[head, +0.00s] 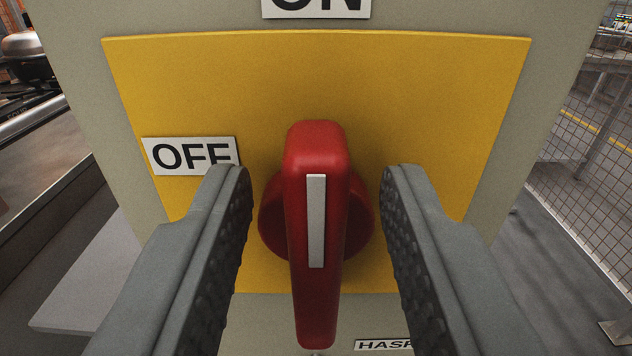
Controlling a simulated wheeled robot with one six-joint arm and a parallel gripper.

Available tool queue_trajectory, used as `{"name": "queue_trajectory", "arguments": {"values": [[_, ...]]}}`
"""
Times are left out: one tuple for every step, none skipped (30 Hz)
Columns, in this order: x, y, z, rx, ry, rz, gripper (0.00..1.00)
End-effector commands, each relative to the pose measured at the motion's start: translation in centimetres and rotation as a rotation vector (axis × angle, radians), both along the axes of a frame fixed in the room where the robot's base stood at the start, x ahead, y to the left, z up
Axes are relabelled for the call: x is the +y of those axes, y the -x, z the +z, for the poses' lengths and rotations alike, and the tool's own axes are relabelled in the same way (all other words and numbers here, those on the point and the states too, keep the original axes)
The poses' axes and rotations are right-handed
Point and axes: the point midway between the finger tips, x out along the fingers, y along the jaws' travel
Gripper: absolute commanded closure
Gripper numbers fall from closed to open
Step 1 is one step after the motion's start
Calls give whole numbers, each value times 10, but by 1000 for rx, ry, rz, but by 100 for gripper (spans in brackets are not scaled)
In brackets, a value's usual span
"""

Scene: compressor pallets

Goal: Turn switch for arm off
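The red rotary switch (317,235) is in the middle of the head view, on a yellow plate (420,90) fixed to a grey-beige box. Its handle stands upright, and the white stripe on it is vertical, in line with the ON label (316,8) above. The OFF label (190,156) is to the left of the switch, its lower right corner partly covered by my left finger. My gripper (317,200) is open, with one ridged grey finger on each side of the red handle. A gap shows between each finger and the handle.
A label reading "HASP" (382,345) is below the plate, partly hidden by my right finger. A wire mesh fence (590,150) stands to the right beyond the box.

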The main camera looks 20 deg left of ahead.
Motion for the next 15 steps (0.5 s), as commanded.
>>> {"name": "queue_trajectory", "arguments": {"values": [[0, 0, 0, 0, 0, 0, 64], [0, 0, 0, 0, 0, 0, 64], [0, 0, 0, 0, 0, 0, 64], [0, 0, 0, 0, 0, 0, 64], [0, 0, 0, 0, 0, 0, 64], [0, 0, 0, 0, 0, 0, 64], [0, 0, 0, 0, 0, 0, 68], [0, 0, 0, 0, 0, 0, 73], [0, 0, 0, 0, 0, 0, 81], [0, 0, 0, 0, 0, 0, 87], [0, 0, 0, 0, 0, 0, 93], [0, 0, 0, 1, 0, 0, 98], [0, 0, -1, 1, 0, 0, 100], [0, 0, -1, 1, 0, 0, 100], [0, 0, -1, 2, 1, 0, 100]]}}
